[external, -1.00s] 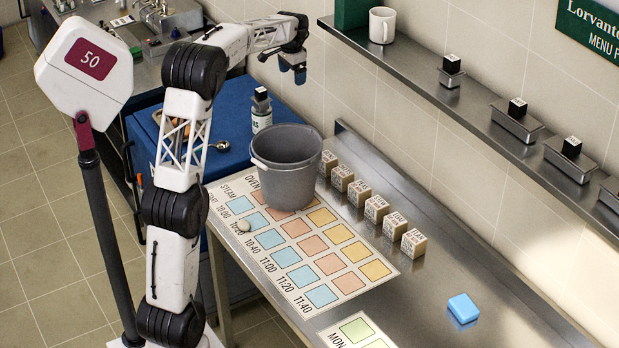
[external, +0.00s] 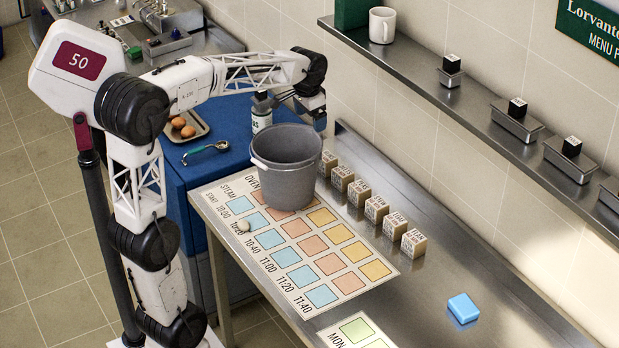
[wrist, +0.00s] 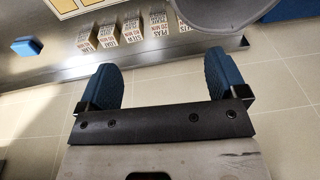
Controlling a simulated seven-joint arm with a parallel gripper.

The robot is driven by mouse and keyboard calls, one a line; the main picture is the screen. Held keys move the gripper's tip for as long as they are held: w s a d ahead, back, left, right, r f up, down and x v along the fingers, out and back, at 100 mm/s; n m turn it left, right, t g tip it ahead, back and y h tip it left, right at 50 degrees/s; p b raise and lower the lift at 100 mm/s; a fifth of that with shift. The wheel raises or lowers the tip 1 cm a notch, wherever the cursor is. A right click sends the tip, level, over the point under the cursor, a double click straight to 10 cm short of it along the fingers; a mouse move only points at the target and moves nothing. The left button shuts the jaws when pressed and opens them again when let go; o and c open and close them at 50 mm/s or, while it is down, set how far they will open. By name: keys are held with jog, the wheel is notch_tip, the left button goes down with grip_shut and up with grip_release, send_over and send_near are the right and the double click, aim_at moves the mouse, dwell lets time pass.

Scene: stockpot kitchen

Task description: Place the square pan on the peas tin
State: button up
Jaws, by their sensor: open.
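My gripper (external: 318,122) is low behind the grey pot, near the tiled wall. In the wrist view its blue fingers (wrist: 162,72) are wide apart with nothing between them. Several steel pans with black cube tops, such as the small one (external: 450,79) and a wider one (external: 516,125), stand on the wall shelf; I cannot tell which is the square pan. A pale cylindrical tin (external: 262,118) on the blue cabinet shows letters ending in "AS"; the rest is hidden. A labelled cube (wrist: 158,23) in the wrist view seems to read "PEAS".
The grey pot (external: 287,178) stands on the printed chart (external: 300,262). Several labelled cubes (external: 376,209) line the counter behind it. A blue block (external: 463,308) lies further right. A mug (external: 382,25) stands on the wall shelf (external: 430,83).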

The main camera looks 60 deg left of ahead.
jog(key=s+d+f, duration=0.3)
jog(key=s+d, duration=0.4)
jog(key=s, duration=0.2)
jog(key=s+d+f, duration=0.4)
jog(key=s+d, duration=0.3)
jog(key=s, duration=0.3)
jog(key=s+d+f+t, duration=0.1)
jog(key=s+d+f, duration=0.2)
jog(key=s+d, duration=0.4)
jog(key=s, duration=0.3)
jog(key=shift+d+f+h, duration=0.3)
jog(key=shift+d+f, duration=0.1)
